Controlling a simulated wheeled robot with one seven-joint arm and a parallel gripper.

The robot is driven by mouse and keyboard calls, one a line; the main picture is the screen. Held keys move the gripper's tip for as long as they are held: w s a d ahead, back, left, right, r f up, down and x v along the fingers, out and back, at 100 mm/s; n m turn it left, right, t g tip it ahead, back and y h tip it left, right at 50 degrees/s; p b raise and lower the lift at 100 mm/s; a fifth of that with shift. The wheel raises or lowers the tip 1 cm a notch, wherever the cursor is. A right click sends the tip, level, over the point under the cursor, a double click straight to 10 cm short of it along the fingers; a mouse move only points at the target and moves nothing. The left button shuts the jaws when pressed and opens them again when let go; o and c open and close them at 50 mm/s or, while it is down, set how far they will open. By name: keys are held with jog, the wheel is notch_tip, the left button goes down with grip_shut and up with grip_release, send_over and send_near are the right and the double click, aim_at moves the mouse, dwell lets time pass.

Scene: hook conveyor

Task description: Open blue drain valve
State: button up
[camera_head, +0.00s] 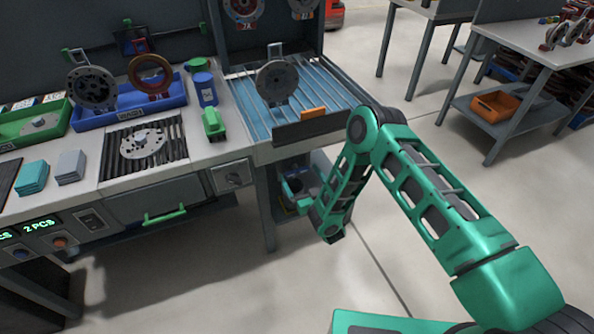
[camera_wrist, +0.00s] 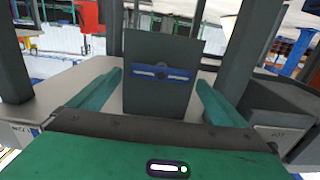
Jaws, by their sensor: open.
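In the wrist view the blue drain valve (camera_wrist: 176,74) shows as a flat blue bar with a dark round hub, lying roughly level across a dark grey upright plate (camera_wrist: 160,102). My gripper (camera_wrist: 160,80) is open, with one green finger on each side of the plate. The valve is ahead, between the fingers in the picture. I see no contact, and how far the fingertips are from it I cannot tell. In the head view my forearm reaches down beside the wash basin (camera_head: 345,92), and I cannot make out the valve or the jaws clearly there.
The basin with blue slats holds a grey disc part (camera_head: 277,82) and an orange block (camera_head: 313,113). Its supports stand close around my gripper in the wrist view. A blue bin (camera_head: 185,92) and a green tray (camera_head: 55,128) are on the bench.

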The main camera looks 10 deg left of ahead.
aim_at(298, 171)
jog(key=shift+x, duration=1.75)
jog(key=shift+r, duration=0.1)
jog(key=c, duration=1)
jog(key=shift+c, duration=0.2)
